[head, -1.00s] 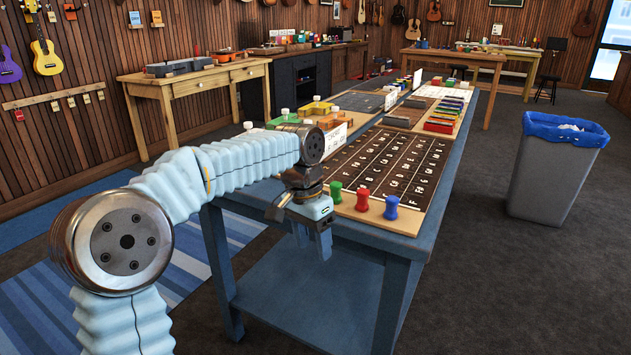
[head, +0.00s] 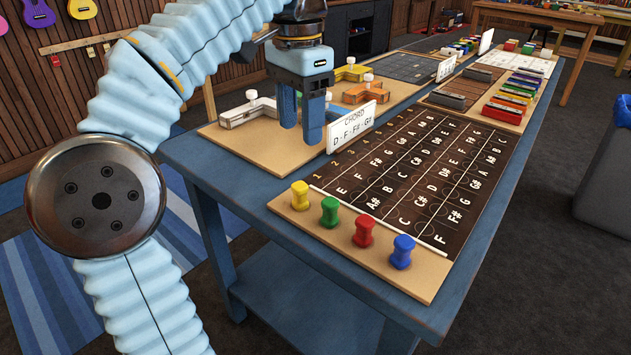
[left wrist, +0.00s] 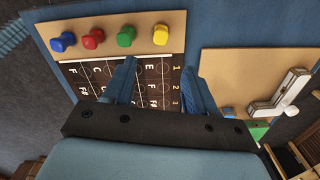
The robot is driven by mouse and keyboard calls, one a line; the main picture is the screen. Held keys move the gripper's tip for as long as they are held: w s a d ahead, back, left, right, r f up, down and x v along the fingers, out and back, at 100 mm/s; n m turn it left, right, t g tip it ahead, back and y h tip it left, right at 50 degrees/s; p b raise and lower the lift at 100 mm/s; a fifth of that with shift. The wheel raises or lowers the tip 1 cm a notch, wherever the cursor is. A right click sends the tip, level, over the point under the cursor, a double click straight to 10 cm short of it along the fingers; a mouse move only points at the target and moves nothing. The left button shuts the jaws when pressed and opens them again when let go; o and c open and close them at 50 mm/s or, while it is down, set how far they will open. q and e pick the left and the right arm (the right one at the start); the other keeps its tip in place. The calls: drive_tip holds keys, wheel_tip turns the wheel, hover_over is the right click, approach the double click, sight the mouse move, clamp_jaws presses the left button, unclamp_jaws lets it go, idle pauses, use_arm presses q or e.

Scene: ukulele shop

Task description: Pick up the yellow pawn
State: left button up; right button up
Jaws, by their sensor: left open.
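The yellow pawn (head: 300,195) stands upright on the tan front strip of the fretboard chart (head: 285,207), leftmost in a row with the green pawn (head: 330,211), red pawn (head: 364,230) and blue pawn (head: 402,251). My left gripper (head: 300,135) is open and empty, pointing down above the table, beyond the yellow pawn. In the left wrist view the yellow pawn (left wrist: 160,35) is past the fingertips, apart from them. The open fingers (left wrist: 160,72) show over the chart there. My right gripper is not in view.
A white "CHORD" card (head: 351,125) stands close beside my left fingers. A tan board with a white clamp-like piece (head: 248,112) and orange piece (head: 367,92) lies behind. Colored bars (head: 505,108) lie at the chart's far end. A grey bin (head: 608,180) stands at right.

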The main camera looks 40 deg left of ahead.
sight(300, 185)
use_arm(q)
drive_tip(key=shift+a+f, duration=0.1)
drive_tip(key=shift+f, duration=1.1)
wheel_tip(300, 185, down, 6)
drive_tip(key=shift+r+b, duration=0.2)
drive_tip(key=shift+b, duration=0.2)
drive_tip(key=shift+s+f+b, duration=0.2)
drive_tip(key=shift+f+b, duration=0.2)
drive_tip(key=shift+f, duration=2.35)
clamp_jaws()
